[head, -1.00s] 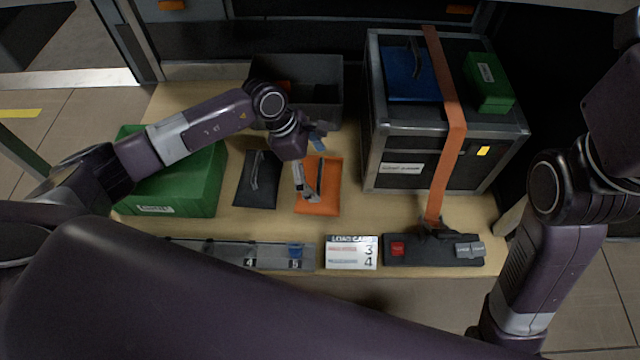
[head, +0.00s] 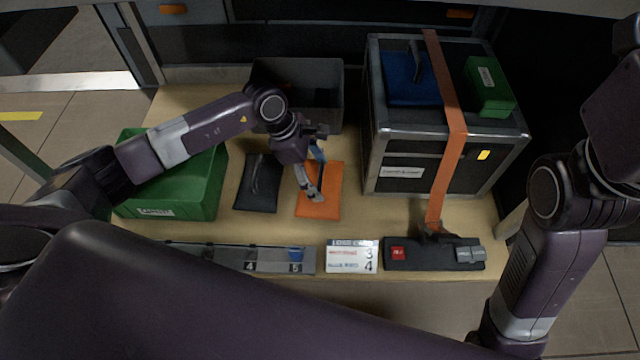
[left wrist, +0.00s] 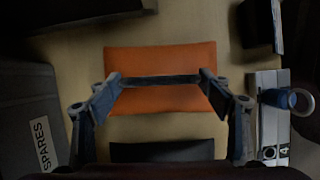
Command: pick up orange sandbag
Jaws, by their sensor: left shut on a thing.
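The orange sandbag (head: 330,178) lies on the wooden board, right of a dark bag. It also shows in the left wrist view (left wrist: 160,60), flat, with a dark handle strap across it. My left gripper (head: 313,193) is over the sandbag from above, its fingers at the strap. In the left wrist view the fingertips (left wrist: 161,80) are at either end of the strap, shut on it. The bag still appears to rest on the board. My right arm is at the right edge of the head view; its gripper is out of view.
A dark bag (head: 257,183) and a green case (head: 190,185) lie to the left. A grey open bin (head: 262,72) stands behind. A strapped black case (head: 400,150) stands right. A load card (head: 351,257), numbered rail (head: 225,259) and buckle unit (head: 410,254) line the front.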

